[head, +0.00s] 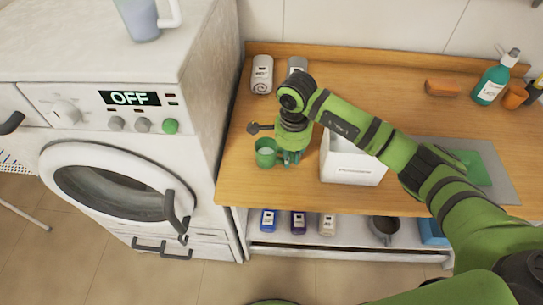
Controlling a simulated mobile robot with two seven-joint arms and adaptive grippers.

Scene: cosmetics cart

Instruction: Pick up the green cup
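The green cup (265,153) stands upright on the wooden counter, near its front left edge. Its open top shows a pale inside. My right gripper (289,158) points down at the cup's right side, very close to it or touching it. The fingers and the cup are of similar green and overlap in the picture. I cannot tell whether the fingers are closed on the cup or its handle. My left gripper is out of view.
A white box (352,168) stands just right of the gripper. Rolled towels (262,74) lie behind. A washing machine (190,100) adjoins the counter (245,190) on the left. A lower shelf (345,237) holds bottles.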

